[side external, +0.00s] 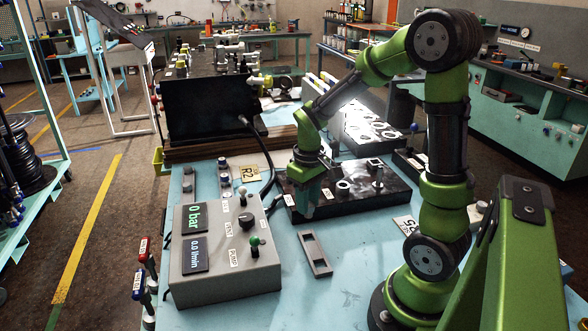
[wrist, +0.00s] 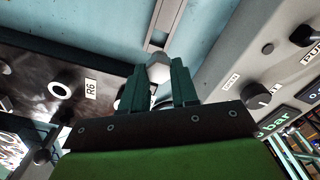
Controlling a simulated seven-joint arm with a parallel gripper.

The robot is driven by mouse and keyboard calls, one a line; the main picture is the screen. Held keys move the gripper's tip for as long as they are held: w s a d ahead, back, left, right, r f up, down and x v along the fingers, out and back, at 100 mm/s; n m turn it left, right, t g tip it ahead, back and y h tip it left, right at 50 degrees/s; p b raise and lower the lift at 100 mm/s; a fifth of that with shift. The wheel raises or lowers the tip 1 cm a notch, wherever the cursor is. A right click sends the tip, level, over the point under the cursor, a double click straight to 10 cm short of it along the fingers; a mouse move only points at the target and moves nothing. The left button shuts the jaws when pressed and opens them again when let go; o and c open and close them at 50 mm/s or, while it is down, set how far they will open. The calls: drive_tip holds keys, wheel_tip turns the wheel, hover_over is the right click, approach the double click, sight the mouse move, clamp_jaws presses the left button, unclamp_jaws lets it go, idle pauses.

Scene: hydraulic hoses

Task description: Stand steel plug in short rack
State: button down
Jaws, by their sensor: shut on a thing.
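My gripper (side external: 307,208) points down beside the left front part of the black manifold block (side external: 352,203). In the wrist view my gripper (wrist: 160,85) is shut on a pale metal plug (wrist: 158,68), whose rounded end sticks out past the fingertips. In the side view I cannot make out the plug between the fingers. A small flat grey rack (side external: 316,254) with openings lies on the blue table in front of the gripper. Part of this rack also shows at the top of the wrist view (wrist: 170,18). I see no plug standing in it.
The grey control box (side external: 223,250) with displays and knobs stands left of the gripper. Ring-shaped ports and an upright fitting (side external: 379,178) are on the manifold. A black hose (side external: 268,165) curves behind the box. The blue table around the grey rack is clear.

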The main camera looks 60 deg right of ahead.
idle(0.3)
drive_tip(key=shift+f, duration=2.95)
drive_tip(key=shift+f, duration=1.25)
drive_tip(key=c, duration=0.8)
unclamp_jaws()
wheel_tip(320, 180, up, 17)
drive_tip(key=shift+f, duration=0.1)
